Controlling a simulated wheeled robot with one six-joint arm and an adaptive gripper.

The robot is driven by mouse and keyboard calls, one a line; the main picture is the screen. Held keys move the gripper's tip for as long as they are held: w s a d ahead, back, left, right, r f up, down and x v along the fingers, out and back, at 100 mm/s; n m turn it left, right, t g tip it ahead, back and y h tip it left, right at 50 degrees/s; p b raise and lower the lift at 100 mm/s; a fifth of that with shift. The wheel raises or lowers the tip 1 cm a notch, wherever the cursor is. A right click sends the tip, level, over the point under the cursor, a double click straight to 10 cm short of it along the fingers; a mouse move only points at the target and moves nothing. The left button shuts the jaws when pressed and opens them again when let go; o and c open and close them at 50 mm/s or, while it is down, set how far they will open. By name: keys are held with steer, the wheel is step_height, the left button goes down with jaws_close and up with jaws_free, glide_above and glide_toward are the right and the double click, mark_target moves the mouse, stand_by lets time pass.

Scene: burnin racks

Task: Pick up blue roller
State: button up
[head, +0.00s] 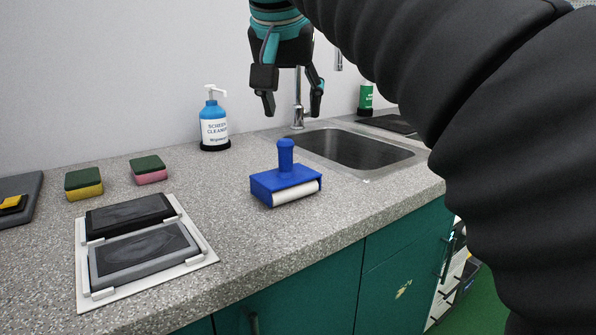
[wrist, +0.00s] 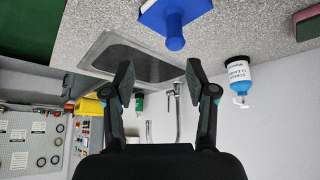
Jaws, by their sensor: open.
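The blue roller (head: 285,182) stands on the speckled countertop, left of the sink, with its upright handle on top and a white cylinder along its front edge. In the wrist view the blue roller (wrist: 174,22) shows at the top, beyond the fingertips and partly cut off by the frame edge. My gripper (head: 292,103) is open and empty, above and behind the roller in the head view, apart from it. In the wrist view both fingers of my gripper (wrist: 160,85) are spread with nothing between them.
A sink (head: 350,148) with a tap lies right of the roller. A screen cleaner bottle (head: 214,125) stands behind it. A white tray (head: 207,255) with two dark pads and two sponges (head: 148,168) (head: 83,184) lie left. The counter's front edge is near.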

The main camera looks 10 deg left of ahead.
mark_target(284, 144)
steer(key=w+f, duration=0.1)
steer(key=f, duration=0.1)
steer(key=w+a+f+b, duration=0.1)
steer(key=f, duration=0.1)
steer(key=w+a+f+b, duration=0.1)
steer(key=w+f, duration=0.1)
steer(key=shift+a+f, duration=0.1)
steer(key=shift+a+b+x, duration=0.15)
steer(key=shift+b+x, duration=0.3)
steer(key=shift+x, duration=0.9)
steer(key=shift+a+b+x, duration=0.1)
steer(key=shift+b+x, duration=0.3)
steer(key=shift+x, duration=0.95)
steer(key=shift+s, duration=0.1)
jaws_close()
